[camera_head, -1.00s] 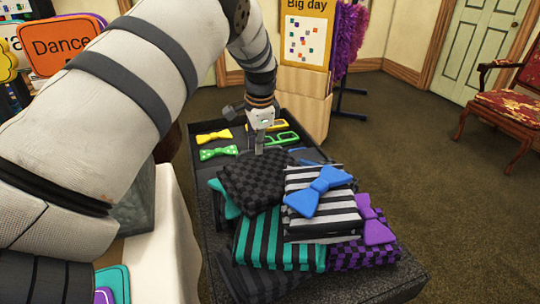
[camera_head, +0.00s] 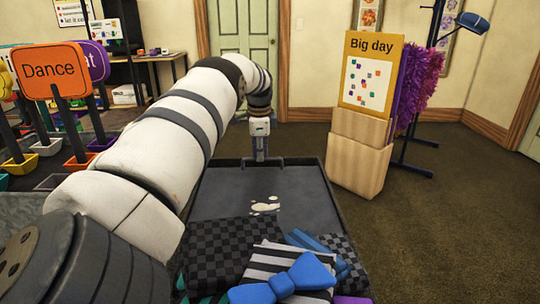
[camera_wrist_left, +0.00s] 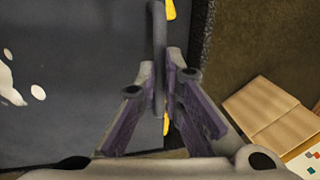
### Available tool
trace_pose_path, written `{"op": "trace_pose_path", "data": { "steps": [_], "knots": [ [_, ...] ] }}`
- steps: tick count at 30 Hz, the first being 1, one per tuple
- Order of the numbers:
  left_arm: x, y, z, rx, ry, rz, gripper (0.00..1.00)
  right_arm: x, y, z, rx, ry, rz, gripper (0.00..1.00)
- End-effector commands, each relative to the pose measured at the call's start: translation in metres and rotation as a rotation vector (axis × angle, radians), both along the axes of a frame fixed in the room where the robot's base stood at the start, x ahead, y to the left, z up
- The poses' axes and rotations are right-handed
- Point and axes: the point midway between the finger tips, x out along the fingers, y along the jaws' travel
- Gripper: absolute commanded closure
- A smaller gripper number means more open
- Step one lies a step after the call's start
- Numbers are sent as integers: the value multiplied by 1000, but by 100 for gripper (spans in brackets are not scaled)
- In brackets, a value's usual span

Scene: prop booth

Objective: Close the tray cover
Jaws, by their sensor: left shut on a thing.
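The tray cover (camera_head: 225,185) is a flat dark grey panel with white blotches, behind the pile of patterned fabric in the head view. It also shows at the left of the left wrist view (camera_wrist_left: 75,80). My left gripper (camera_head: 260,156) is at the cover's far edge. In the left wrist view my left gripper (camera_wrist_left: 161,85) is shut on a thin grey bar (camera_wrist_left: 158,25) along that edge, which looks like the cover's rim or handle. Small yellow bits (camera_wrist_left: 171,9) show beside the bar. My right gripper is not in view.
Checked and striped folded pieces (camera_head: 220,245) with a blue bow tie (camera_head: 285,282) fill the near part. A "Big day" board (camera_head: 370,80) on a wooden stand (camera_head: 358,160) is just right of the tray. Sign stands (camera_head: 55,70) are at left. Open carpet lies to the right.

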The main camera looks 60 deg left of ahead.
Motion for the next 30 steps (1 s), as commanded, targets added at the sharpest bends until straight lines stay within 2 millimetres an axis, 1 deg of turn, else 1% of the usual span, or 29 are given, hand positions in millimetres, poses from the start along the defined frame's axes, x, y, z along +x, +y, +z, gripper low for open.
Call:
{"op": "trace_pose_path", "data": {
  "steps": [1, 10, 11, 12, 13, 22, 23, 26, 30],
  "knots": [
    [-1, -1, -3, -7, 1, 0, 100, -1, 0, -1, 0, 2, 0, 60],
    [0, -1, -3, -8, 2, -1, 100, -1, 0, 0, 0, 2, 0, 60],
    [0, -1, -3, -8, 2, -1, 85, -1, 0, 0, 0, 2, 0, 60],
    [-1, -1, -3, -8, 2, -1, 76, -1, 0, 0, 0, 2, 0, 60],
    [-1, -1, -3, -8, 2, -1, 70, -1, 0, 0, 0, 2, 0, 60],
    [0, -1, 0, -4, -1, -2, 70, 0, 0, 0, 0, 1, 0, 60],
    [0, -1, 2, -4, -1, -2, 70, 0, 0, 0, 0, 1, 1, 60],
    [0, -5, 20, -4, -5, -2, 70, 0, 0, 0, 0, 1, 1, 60],
    [-3, -11, 59, -3, -7, -4, 70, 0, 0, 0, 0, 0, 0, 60]
  ]
}}
